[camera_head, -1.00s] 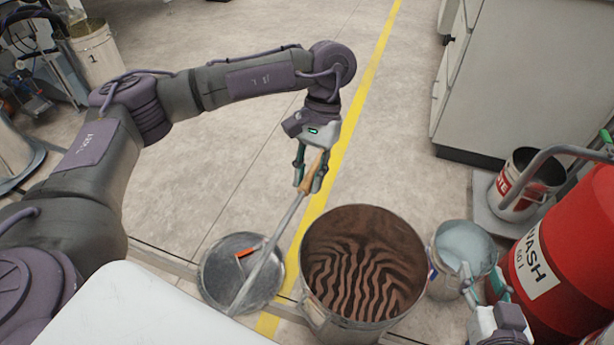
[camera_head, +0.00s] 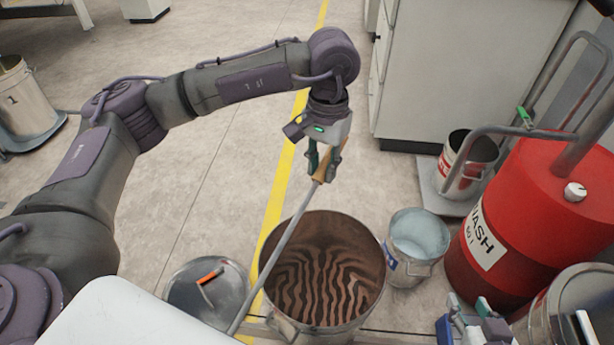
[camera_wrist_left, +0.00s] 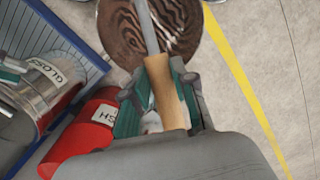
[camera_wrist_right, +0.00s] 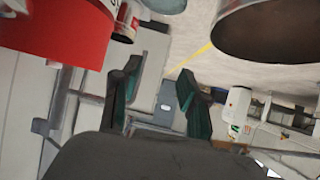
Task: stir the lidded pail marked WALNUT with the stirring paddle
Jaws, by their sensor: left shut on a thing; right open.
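An open pail (camera_head: 375,262) with dark and light brown streaked contents stands at the lower middle of the head view; I see no name on it. It also shows in the left wrist view (camera_wrist_left: 112,45). My left gripper (camera_head: 324,165) is shut on the wooden handle of the stirring paddle (camera_head: 285,238), above the pail's far side. The paddle's grey shaft slants down left across the pail's left side in the picture; its lower end is out of frame. My right gripper (camera_head: 478,312) is open and empty at lower right.
A smaller pail of pale liquid (camera_head: 420,235) stands right of the brown one. Floor behind the pail is clear.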

